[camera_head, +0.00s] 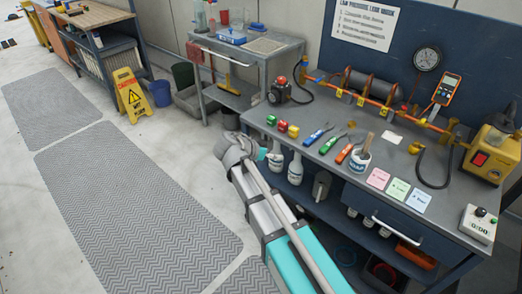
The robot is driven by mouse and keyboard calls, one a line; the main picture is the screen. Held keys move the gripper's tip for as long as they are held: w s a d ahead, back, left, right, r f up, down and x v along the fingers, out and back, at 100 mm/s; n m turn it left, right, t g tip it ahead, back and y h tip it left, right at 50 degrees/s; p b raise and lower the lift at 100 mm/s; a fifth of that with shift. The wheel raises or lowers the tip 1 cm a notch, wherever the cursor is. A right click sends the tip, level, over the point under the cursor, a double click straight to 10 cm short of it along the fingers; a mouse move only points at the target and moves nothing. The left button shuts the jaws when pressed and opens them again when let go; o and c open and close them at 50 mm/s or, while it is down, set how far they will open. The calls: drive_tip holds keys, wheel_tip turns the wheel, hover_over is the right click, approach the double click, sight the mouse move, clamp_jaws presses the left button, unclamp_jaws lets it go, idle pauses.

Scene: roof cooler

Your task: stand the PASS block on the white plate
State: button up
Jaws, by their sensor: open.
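Three small coloured blocks stand in a row near the left front of the grey workbench: a green block (271,120), a red block (282,126) and a yellowish block (293,131). Their lettering is too small to read, so I cannot tell which is the PASS block. A small flat white plate (391,137) lies bare on the bench, behind and right of the white pot. My arm, grey and teal, rises in front of the bench from the bottom edge. I cannot make out my gripper's fingers anywhere.
Hand tools (330,143) and a white pot (360,158) lie between the blocks and plate. Pink (378,178), green (398,188) and blue (417,200) cards lie along the front. A pipe rig (380,104) runs along the back. A control box (479,223) stands front right.

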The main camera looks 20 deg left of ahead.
drive_tip(key=s+d+f+n+g+y, duration=0.1)
drive_tip(key=d+f+g, duration=0.2)
drive_tip(key=d, duration=0.7)
drive_tip(key=d+f+n+g, duration=0.1)
drive_tip(key=d+f+g, duration=0.1)
drive_tip(key=d, duration=0.8)
drive_tip(key=shift+s+d+f+n+g+y, duration=0.55)
drive_tip(key=shift+s+d+y, duration=0.65)
drive_tip(key=shift+d, duration=1.6)
drive_tip(key=shift+s+d+f+n+g+y, duration=0.35)
drive_tip(key=shift+s+d+g+y, duration=0.35)
drive_tip(key=shift+s+d, duration=1.55)
drive_tip(key=shift+s+d+f+n+g+y, duration=0.3)
drive_tip(key=shift+s+d+f+g+y, duration=0.45)
drive_tip(key=shift+d, duration=2.6)
drive_tip(key=shift+r, duration=0.2)
drive_tip(key=c, duration=0.3)
drive_tip(key=shift+c, duration=0.2)
